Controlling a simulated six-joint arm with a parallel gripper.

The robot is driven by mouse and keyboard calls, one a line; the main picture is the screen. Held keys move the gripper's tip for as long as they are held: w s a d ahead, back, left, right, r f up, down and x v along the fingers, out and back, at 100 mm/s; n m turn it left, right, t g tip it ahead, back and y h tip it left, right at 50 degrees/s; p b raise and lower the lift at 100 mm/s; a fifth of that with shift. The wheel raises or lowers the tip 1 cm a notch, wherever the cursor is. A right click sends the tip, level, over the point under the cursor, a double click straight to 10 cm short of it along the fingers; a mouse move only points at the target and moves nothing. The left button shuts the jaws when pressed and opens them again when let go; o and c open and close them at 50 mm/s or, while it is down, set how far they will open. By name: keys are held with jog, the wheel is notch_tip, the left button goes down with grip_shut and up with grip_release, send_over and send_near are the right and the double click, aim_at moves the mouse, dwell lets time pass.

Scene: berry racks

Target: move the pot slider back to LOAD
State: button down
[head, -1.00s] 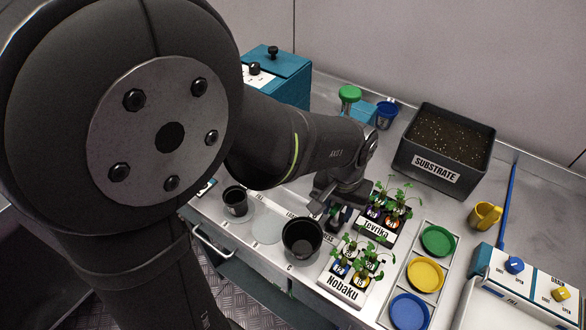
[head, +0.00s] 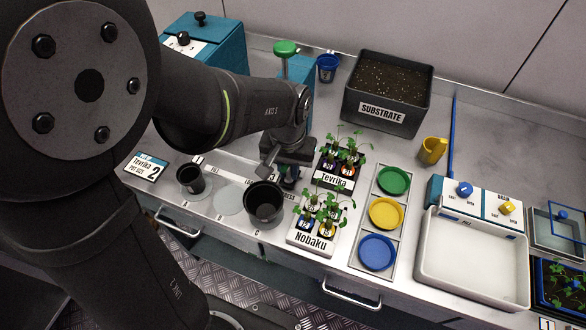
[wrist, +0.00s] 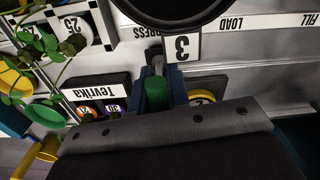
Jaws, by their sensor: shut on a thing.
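The pot slider's rail runs along the front of the bench, with FILL, LOAD and PRESS labels readable in the wrist view. My gripper (head: 288,178) is low beside the rail, behind the large black pot (head: 264,204). In the wrist view, my gripper (wrist: 157,92) has its blue fingers shut on a green slider handle (wrist: 157,88), next to a white tag marked 3 (wrist: 181,47). The pot's dark rim (wrist: 170,12) shows at the top of that view. The arm hides part of the rail in the head view.
The Tevrika tray (head: 332,182) and Nobaku tray (head: 308,239) of seedlings stand close to the right of my gripper. A smaller black pot (head: 191,180) stands left. A SUBSTRATE bin (head: 384,118) and green-topped post (head: 286,48) stand behind.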

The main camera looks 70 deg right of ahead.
send_over(254, 158)
jog(key=s+a, duration=0.2)
jog(key=a, duration=0.1)
jog(key=shift+s+a, duration=0.1)
jog(key=shift+a, duration=0.05)
jog(key=c, duration=1.5)
grip_release()
jog(key=shift+o, duration=0.2)
notch_tip(254, 158, up, 18)
jog(key=shift+f, duration=0.25)
notch_tip(254, 158, down, 18)
jog(key=shift+s+r, duration=0.1)
jog(key=shift+r, duration=0.15)
